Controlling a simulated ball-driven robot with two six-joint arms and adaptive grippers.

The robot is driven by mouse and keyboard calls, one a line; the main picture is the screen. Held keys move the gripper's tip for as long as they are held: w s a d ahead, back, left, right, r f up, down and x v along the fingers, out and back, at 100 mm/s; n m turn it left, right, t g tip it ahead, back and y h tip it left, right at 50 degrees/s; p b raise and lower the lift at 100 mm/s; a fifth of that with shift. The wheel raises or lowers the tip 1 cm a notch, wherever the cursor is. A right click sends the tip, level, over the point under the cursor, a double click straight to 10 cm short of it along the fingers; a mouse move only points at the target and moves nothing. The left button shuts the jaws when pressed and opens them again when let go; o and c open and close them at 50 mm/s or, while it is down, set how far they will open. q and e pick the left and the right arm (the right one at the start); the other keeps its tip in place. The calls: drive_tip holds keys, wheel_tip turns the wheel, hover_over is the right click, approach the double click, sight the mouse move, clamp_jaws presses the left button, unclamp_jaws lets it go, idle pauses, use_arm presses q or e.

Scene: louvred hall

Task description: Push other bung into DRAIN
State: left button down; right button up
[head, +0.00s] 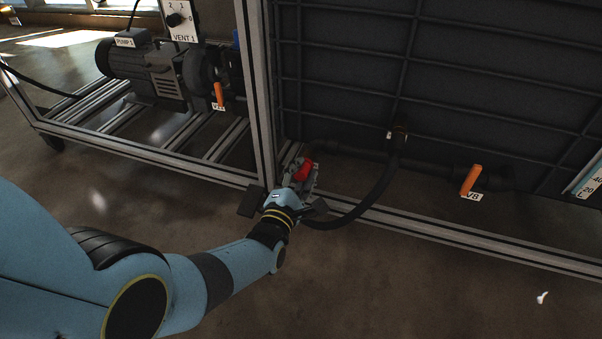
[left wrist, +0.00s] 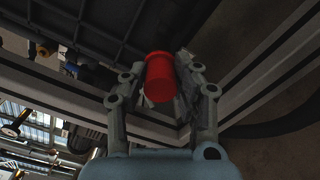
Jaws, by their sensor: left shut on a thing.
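A red bung (head: 303,170) is held between the fingers of my left gripper (head: 302,177), close to the lower frame rail at the foot of the upright post. In the left wrist view the red bung (left wrist: 160,75) shows as a short cylinder between the two fingers of the left gripper (left wrist: 163,72). A small fitting with a pale tag (head: 396,132) sits low on the dark tank, with a black hose running down from it. I cannot read the tag, so I cannot tell whether this is the DRAIN. My right gripper is not in view.
The dark ribbed tank (head: 350,75) stands behind the aluminium rail (head: 450,232). The black hose (head: 372,195) curves down close to my left gripper. An orange valve handle marked V8 (head: 471,180) is at right. PUMP 1 (head: 135,68) is on the frame at upper left. Open floor lies in front.

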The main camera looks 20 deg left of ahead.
sight(300, 175)
use_arm(q)
drive_tip(key=c, duration=0.9)
unclamp_jaws()
drive_tip(key=s+p, duration=0.2)
drive_tip(key=s, duration=0.3)
drive_tip(key=shift+s+a+r, duration=0.1)
drive_tip(key=shift+s+a, duration=0.05)
drive_tip(key=shift+s, duration=0.85)
